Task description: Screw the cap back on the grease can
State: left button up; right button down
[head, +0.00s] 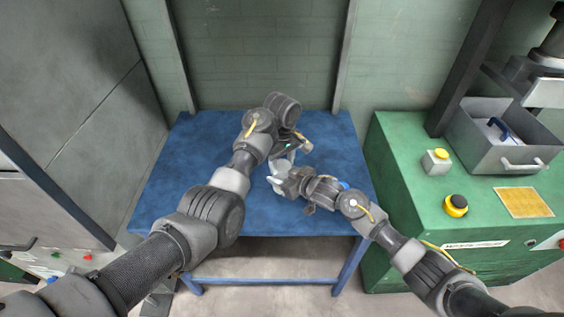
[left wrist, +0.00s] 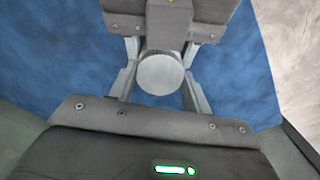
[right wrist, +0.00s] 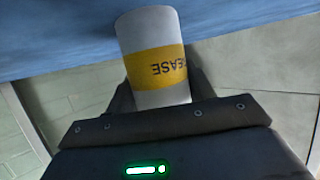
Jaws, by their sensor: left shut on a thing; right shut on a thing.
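The grease can (right wrist: 155,60), white with a yellow "GREASE" band, shows upside down in the right wrist view. In the head view the can (head: 281,167) is a small pale shape over the blue table, partly hidden by my grippers. My right gripper (head: 275,183) is shut on it from the side. My left gripper (head: 290,155) is above the can, shut on the round grey cap (left wrist: 160,73), seen face-on between the fingers in the left wrist view. Where cap and can meet is hidden, so I cannot tell whether the threads engage.
The blue table (head: 190,190) is mostly clear around my arms. A green wall stands behind.

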pick_arm(q)
jog(key=m, duration=0.4)
jog(key=shift+m, duration=0.3)
jog(key=m, duration=0.3)
jog(key=o, duration=1.1)
jog(key=shift+r, duration=2.25)
